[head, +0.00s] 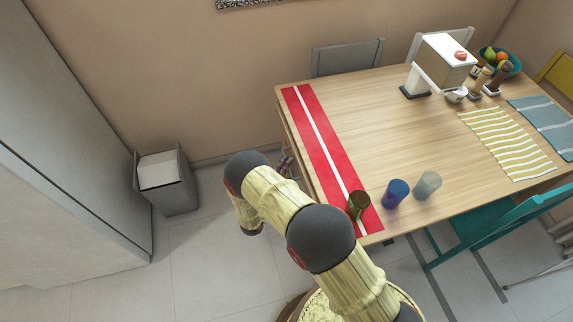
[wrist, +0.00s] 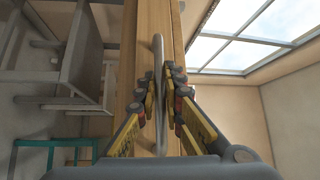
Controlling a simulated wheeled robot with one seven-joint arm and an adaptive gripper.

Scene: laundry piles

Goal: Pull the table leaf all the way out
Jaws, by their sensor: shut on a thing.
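The wooden table (head: 400,120) stands at the right in the head view, a red runner with a white stripe across its left end. In the wrist view a long grey bar handle (wrist: 158,50) runs along the wooden front of the leaf (wrist: 146,25). My gripper (wrist: 163,85) is shut on this handle, a finger on each side. In the head view my gripper (head: 287,164) is at the table's left end, partly hidden by my arm. Most of the leaf is hidden under the tabletop there, so I cannot tell how far it is out.
A dark green glass (head: 358,205) stands on the runner near the front corner, with a blue cup (head: 395,193) and a clear cup (head: 427,185) beside it. A grey bin (head: 170,195) stands against the wall. The floor between bin and table is clear. A teal chair (head: 500,225) is at the front.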

